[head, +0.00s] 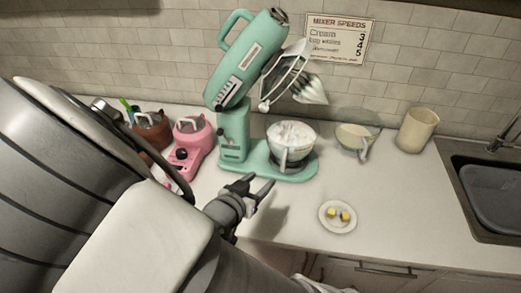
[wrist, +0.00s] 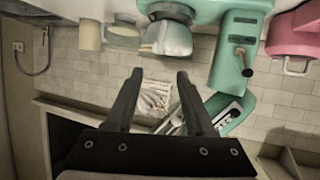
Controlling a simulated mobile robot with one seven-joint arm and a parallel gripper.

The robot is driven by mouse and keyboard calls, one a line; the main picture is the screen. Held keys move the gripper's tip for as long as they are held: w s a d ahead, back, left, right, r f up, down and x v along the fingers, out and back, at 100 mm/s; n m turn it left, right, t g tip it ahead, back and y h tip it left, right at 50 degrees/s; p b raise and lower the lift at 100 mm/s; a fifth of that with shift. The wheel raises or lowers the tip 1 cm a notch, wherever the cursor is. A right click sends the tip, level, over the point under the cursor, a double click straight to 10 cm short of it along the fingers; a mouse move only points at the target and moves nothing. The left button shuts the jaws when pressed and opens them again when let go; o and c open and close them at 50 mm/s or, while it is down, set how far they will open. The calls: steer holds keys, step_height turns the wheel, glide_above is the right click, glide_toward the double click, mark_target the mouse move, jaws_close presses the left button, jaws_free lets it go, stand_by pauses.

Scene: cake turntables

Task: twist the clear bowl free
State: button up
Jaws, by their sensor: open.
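A clear bowl (head: 291,145) with a handle and white contents stands upright on the base of a mint-green mixer (head: 235,135). The mixer's head is tilted up, with a cream-covered whisk (head: 312,90) above and right of the bowl. In the upside-down wrist view, the bowl (wrist: 170,38) shows at the top, beyond my fingertips. My gripper (head: 260,187) is open and empty, in front of the mixer base, short of the bowl and to its lower left. Both fingers of my gripper (wrist: 157,75) show apart in the wrist view. How the bowl joins the base is hidden.
A second clear bowl (head: 357,137) and a cream pitcher (head: 416,130) stand right of the mixer. A plate (head: 338,216) with yellow pieces lies nearer the counter front. A pink appliance (head: 188,143) stands left; a sink (head: 488,190) is far right. Counter between plate and sink is clear.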

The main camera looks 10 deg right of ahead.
mark_target(283, 160)
steer(key=b+x, duration=0.1)
steer(key=x, duration=1.6)
steer(key=shift+d+f, duration=0.1)
steer(key=shift+f, duration=0.1)
jaws_close()
steer(key=shift+b, duration=0.35)
stand_by(0.5)
steer(key=shift+s+d+f+n+y+b, duration=0.1)
steer(key=shift+d+n+y+b, duration=0.25)
steer(key=shift+b, duration=0.3)
steer(key=shift+s+d+n+t+y+b, duration=0.15)
steer(key=shift+d+n+t+y+b, duration=0.25)
steer(key=shift+b, duration=0.2)
steer(key=shift+d, duration=0.1)
